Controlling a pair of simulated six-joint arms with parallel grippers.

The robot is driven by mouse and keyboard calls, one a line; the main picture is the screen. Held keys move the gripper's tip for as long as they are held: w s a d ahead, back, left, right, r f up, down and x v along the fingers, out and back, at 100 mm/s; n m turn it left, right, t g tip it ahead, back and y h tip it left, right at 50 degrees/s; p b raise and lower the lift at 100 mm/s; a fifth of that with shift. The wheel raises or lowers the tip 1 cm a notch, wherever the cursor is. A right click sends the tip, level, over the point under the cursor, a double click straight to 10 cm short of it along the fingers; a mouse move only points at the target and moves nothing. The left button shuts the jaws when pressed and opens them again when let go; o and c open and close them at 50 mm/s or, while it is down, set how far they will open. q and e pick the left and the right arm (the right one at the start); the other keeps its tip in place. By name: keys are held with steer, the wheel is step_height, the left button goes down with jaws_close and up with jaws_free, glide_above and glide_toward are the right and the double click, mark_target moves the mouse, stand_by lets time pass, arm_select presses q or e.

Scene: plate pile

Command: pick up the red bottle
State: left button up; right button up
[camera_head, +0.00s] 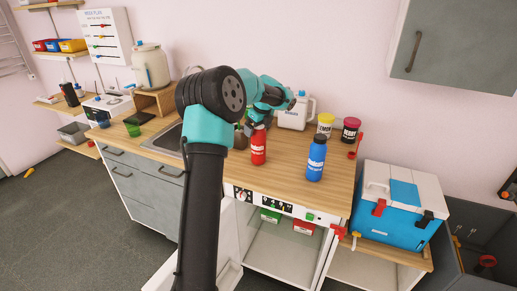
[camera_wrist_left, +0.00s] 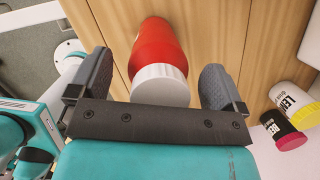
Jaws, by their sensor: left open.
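The red bottle (camera_head: 259,147) stands upright on the wooden counter, left of the blue bottle (camera_head: 316,158). In the left wrist view the red bottle (camera_wrist_left: 155,45) shows its white cap between the two fingers. My left gripper (camera_head: 255,124) is at the top of the red bottle in the head view, and partly hides its cap. In the left wrist view my left gripper (camera_wrist_left: 156,90) is open, with a gap between each finger and the bottle. My right gripper is not in view.
A yellow-lidded jar (camera_head: 325,125), a dark red-lidded jar (camera_head: 350,130) and a white jug (camera_head: 296,112) stand at the back of the counter. A sink (camera_head: 163,138) lies to the left. A blue and white cooler (camera_head: 400,205) stands at the right.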

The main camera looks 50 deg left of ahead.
arm_select(q)
steer(key=shift+f, duration=0.1)
stand_by(0.4)
steer(key=c, duration=1.6)
